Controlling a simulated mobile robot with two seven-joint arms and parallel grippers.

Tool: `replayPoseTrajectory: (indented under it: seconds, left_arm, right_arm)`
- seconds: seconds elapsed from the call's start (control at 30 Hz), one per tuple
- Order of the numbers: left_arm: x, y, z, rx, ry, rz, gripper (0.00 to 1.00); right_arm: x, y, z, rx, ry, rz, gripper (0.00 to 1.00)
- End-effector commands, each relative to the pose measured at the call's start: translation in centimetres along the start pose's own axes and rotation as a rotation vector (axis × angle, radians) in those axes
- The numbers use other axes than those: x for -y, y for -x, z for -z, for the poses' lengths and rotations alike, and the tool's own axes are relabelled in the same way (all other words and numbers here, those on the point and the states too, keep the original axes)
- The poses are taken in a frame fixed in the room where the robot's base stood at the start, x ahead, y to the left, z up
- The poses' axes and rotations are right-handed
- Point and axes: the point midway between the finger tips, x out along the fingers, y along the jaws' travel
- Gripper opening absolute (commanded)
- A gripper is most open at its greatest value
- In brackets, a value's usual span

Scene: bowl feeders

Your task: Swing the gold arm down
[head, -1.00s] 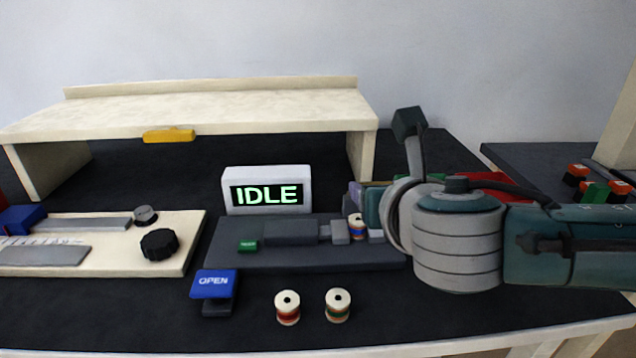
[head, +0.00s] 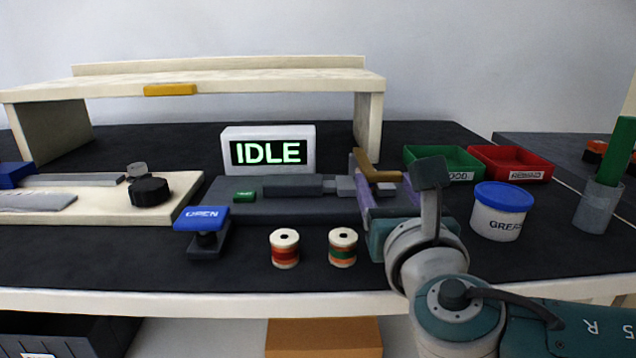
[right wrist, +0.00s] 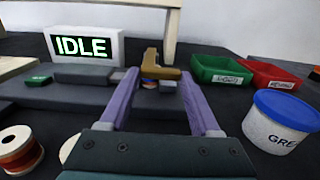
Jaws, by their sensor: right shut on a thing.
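The gold arm (head: 380,176) is an L-shaped brass-coloured piece at the right end of the dark grey fixture (head: 225,205). One leg lies about level and a short part stands up at its left. It also shows in the right wrist view (right wrist: 168,74), ahead between the purple fingers. My right gripper (head: 385,190) is shut on the gold arm, one finger at each side. My left gripper is not in view.
The display (head: 268,150) reads IDLE. Two spools (head: 285,248) (head: 343,247) and a blue OPEN button (head: 202,218) stand in front of the fixture. Green (head: 440,160) and red (head: 510,163) trays and a white tub with blue lid (head: 498,212) lie right of my gripper.

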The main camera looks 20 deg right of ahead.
Motion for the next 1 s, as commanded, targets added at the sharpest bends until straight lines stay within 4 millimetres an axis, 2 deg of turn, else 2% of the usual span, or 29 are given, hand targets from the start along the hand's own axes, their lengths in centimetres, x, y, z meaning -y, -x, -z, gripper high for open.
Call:
replayPoseTrajectory:
  seconds: [0.03,0.47,0.5,0.77,1.0]
  left_arm:
    - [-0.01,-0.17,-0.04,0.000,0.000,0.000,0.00]
    - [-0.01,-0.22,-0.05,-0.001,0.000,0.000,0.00]
    - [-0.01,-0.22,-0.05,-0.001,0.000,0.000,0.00]
    - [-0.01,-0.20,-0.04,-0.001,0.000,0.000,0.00]
    - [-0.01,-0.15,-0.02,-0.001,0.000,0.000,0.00]
  right_arm:
    - [0.06,0.12,0.74,-0.016,0.000,-0.001,0.00]
    - [0.11,0.16,1.02,-0.019,0.005,-0.001,0.00]
    - [0.11,0.17,1.03,-0.020,0.005,-0.001,0.64]
    - [0.07,0.08,0.67,-0.011,0.003,0.000,0.93]
    - [0.05,0.08,0.48,-0.008,0.002,0.000,0.94]
